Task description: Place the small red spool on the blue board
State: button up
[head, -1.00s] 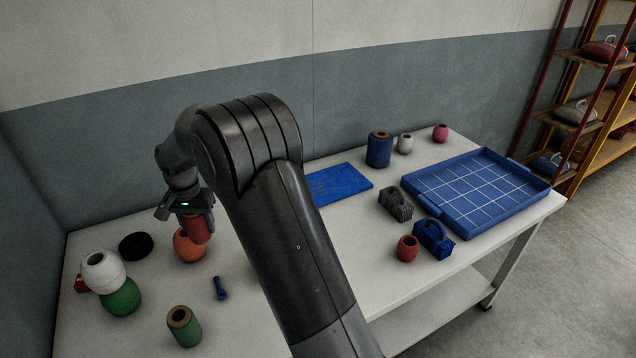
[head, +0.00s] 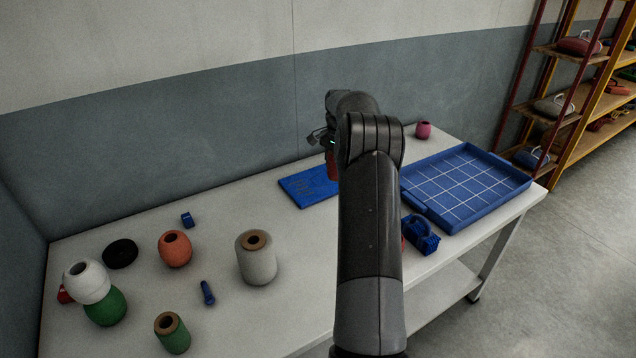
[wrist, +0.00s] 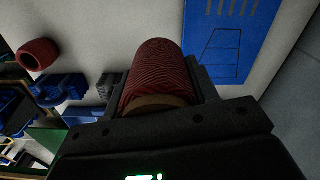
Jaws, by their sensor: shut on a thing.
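The small red spool (wrist: 160,75) is held between the fingers of my gripper (wrist: 160,98) in the wrist view. In the head view the red spool (head: 332,166) hangs below my gripper (head: 328,150), partly hidden by my arm. The blue board (head: 308,186) lies flat on the table; the spool is above or beside its right part, and I cannot tell which exactly. In the wrist view the blue board (wrist: 228,45) is to the right of the spool, with dark outline markings on it.
A blue gridded tray (head: 465,185) is on the right of the table, with a blue block-like item (head: 420,235) before it. A grey spool (head: 256,258), an orange float (head: 174,249) and a green spool (head: 172,333) stand left. My arm hides some of the table's middle.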

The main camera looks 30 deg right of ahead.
jog(key=s+d+m, duration=0.1)
jog(key=s+d, duration=0.1)
jog(key=d, duration=0.3)
send_over(320, 192)
notch_tip(320, 192, down, 7)
jog(key=shift+f, duration=1.95)
jog(key=shift+f, duration=0.15)
jog(key=o, duration=1)
